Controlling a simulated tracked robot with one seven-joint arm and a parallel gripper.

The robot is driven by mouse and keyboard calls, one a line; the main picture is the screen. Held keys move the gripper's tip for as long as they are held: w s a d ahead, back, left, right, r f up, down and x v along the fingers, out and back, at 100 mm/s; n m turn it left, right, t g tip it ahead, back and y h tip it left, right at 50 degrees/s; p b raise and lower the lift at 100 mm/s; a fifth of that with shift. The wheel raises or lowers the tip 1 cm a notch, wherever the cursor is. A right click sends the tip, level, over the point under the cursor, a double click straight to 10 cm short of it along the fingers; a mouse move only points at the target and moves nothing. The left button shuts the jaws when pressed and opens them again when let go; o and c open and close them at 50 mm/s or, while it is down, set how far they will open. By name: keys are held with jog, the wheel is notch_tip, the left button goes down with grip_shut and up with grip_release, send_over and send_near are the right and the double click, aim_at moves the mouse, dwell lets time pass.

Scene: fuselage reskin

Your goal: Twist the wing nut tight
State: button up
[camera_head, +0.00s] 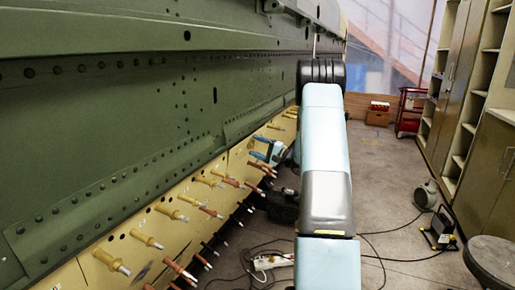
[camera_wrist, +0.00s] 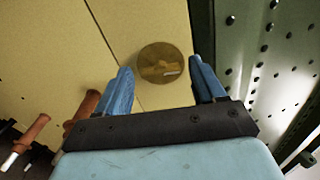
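A round brass-coloured disc, which looks like the wing nut (camera_wrist: 162,63), sits on the cream panel (camera_wrist: 150,20) in the wrist view. A lighter raised bar crosses its middle. My gripper (camera_wrist: 161,66) has two blue fingers spread apart, one on each side of the disc, with a visible gap to each. I cannot tell how far the fingertips are from the panel. In the head view my gripper (camera_head: 257,147) is open beside the yellow strip low on the green fuselage. The wing nut is not clearly visible there.
Yellow and copper-coloured pins (camera_head: 170,212) stick out along the strip; copper-coloured ones (camera_wrist: 32,132) also show left of my gripper in the wrist view. The green riveted skin (camera_wrist: 260,50) rises at right. Cables and a power strip (camera_head: 272,262) lie on the floor.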

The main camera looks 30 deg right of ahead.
jog(key=c, duration=1)
jog(key=shift+o, duration=0.2)
